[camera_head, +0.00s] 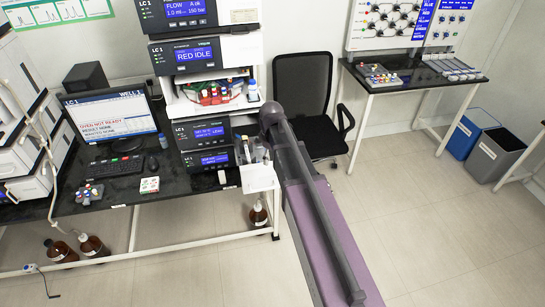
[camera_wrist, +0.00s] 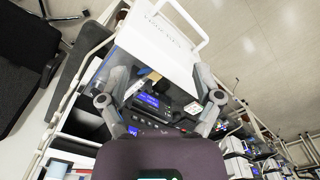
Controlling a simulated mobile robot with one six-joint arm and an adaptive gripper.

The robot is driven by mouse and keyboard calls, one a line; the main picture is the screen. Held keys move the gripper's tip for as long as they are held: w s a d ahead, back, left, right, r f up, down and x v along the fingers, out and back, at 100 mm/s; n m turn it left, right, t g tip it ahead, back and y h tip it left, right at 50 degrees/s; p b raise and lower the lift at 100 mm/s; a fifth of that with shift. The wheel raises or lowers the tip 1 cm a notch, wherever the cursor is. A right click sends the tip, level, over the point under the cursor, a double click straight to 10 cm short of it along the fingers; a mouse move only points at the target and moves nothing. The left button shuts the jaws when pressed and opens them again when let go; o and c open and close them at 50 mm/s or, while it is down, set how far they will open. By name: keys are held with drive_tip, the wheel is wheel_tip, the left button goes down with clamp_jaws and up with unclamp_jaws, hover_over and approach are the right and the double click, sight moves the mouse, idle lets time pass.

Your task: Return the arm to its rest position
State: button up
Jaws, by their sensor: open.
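My arm (camera_head: 320,200) reaches from the bottom of the head view up to the bench edge, ending in a rounded joint beside the stack of instruments. My gripper (camera_wrist: 160,78) shows in the wrist view with its two grey fingers spread wide apart. Nothing is held between them. The gripper itself cannot be made out in the head view. A white holder with a handle (camera_wrist: 160,48) lies beyond the fingertips in the wrist view; whether a finger touches it cannot be told.
The LC 1 stack (camera_head: 203,135) and a monitor (camera_head: 112,118) stand on the dark bench (camera_head: 95,208). A black chair (camera_head: 302,85) is behind my arm. Brown bottles (camera_head: 92,246) stand under the bench. Blue (camera_head: 466,133) and grey bins (camera_head: 497,153) are at right. Floor at lower right is clear.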

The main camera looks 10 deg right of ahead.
drive_tip(key=s+f+m+b, duration=0.9)
drive_tip(key=s+f+b, duration=0.4)
drive_tip(key=s, duration=0.3)
drive_tip(key=shift+d+f, duration=0.25)
drive_tip(key=shift+d, duration=0.05)
idle(0.9)
